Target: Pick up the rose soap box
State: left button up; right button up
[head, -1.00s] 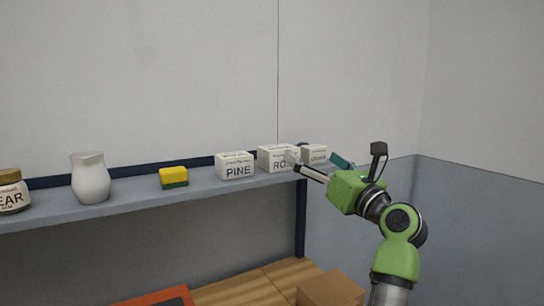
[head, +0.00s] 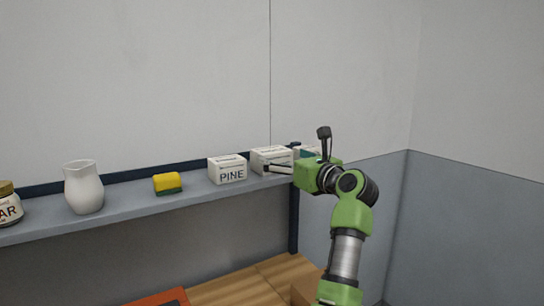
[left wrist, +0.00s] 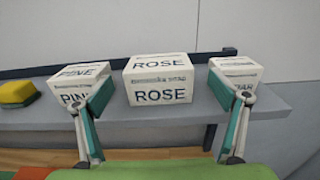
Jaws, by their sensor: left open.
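The rose soap box (left wrist: 158,80), a white carton lettered ROSE, stands upright on the shelf, centred in the left wrist view. In the head view the rose soap box (head: 268,155) is partly covered by my left gripper (head: 279,160). In the left wrist view my left gripper (left wrist: 172,96) is open, with one finger on each side of the rose box's outline. The box is ahead of the palm, and I see no finger pressing on it. My right gripper is not in view.
A PINE box (left wrist: 78,84) stands left of the rose box and another white box (left wrist: 238,78) right of it, each partly behind a finger. Farther left on the shelf (head: 130,206) are a yellow-green sponge (head: 167,183), a white jug (head: 84,188) and a jar (head: 9,205).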

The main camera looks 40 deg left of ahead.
aim_at(279, 154)
pick_arm(q)
jog(key=p+x, duration=0.1)
jog(key=x, duration=0.1)
jog(key=p+x, duration=0.1)
jog(key=shift+a+r, duration=0.25)
jog(key=shift+a, duration=0.15)
jog(key=shift+w+a+f, duration=0.1)
jog(key=shift+a+f, duration=0.1)
jog(key=shift+a, duration=0.2)
jog(key=shift+d, duration=0.15)
jog(key=shift+c, duration=0.4)
jog(key=c, duration=0.6)
jog(key=shift+r, duration=0.15)
jog(key=c, duration=0.9)
